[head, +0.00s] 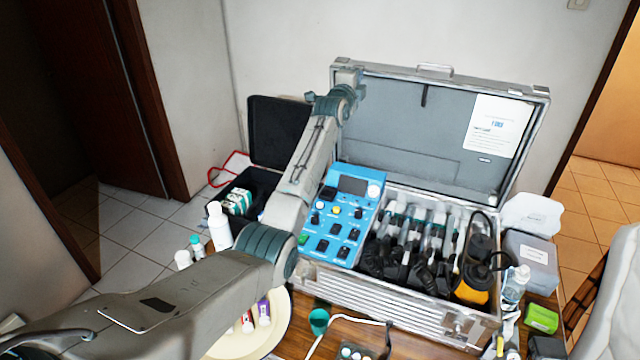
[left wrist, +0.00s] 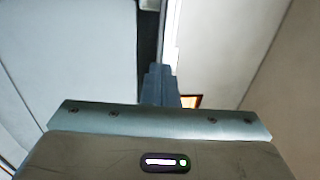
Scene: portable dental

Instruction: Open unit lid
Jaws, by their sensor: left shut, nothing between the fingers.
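The unit is a silver metal case (head: 400,302) on a wooden table, holding a blue control panel (head: 338,232) and several black-handled instruments. Its lid (head: 400,120) stands raised at the back, with a grey inner face and a white label sheet. My left arm reaches across the panel to the lid's upper left corner. My left gripper (head: 347,76) is at that corner, and its fingertips are hard to make out there. In the left wrist view the gripper's fingers (left wrist: 159,82) are shut with nothing between them, close to the lid's edge (left wrist: 171,40). I cannot tell whether they touch it.
A smaller black case (head: 277,130) stands open to the left. White bottles (head: 218,226) and a cream round tray (head: 275,325) are in front of it. Grey boxes (head: 530,258) and a clear bottle (head: 515,285) crowd the right side. The wall is close behind the lid.

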